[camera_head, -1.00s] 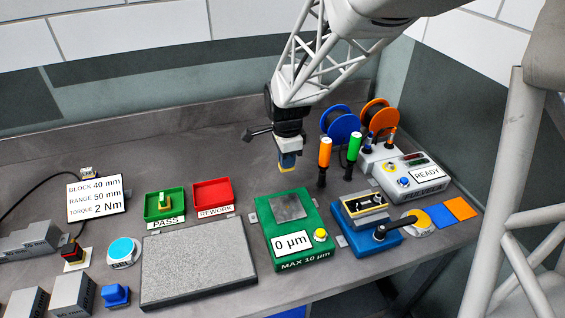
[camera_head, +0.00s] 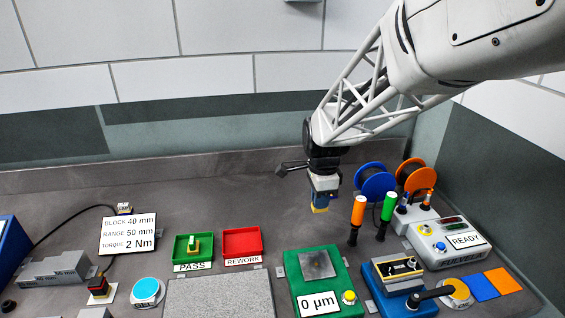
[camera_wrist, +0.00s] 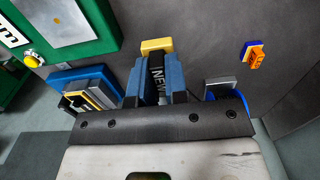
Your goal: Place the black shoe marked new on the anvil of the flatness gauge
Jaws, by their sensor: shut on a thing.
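My gripper (camera_head: 321,203) is shut on the black shoe (camera_wrist: 157,72), which reads NEW in the wrist view. A yellow piece (camera_wrist: 157,46) shows at the shoe's far end, and the blue fingers cover its sides. The flatness gauge (camera_head: 299,281) is a green box with a 0 µm display and a yellow button. Its anvil (camera_head: 317,264) is a bare grey square plate on top. It also shows at the upper left of the wrist view (camera_wrist: 52,20). In the head view my gripper appears above and behind the anvil, apart from it.
An orange (camera_head: 357,212) and a green (camera_head: 387,208) upright handle stand right of the gauge. A blue clamp fixture (camera_head: 400,296) with a black lever is at its right front. Green PASS (camera_head: 178,247) and red REWORK (camera_head: 241,243) trays and a grey slab (camera_head: 218,296) are to its left.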

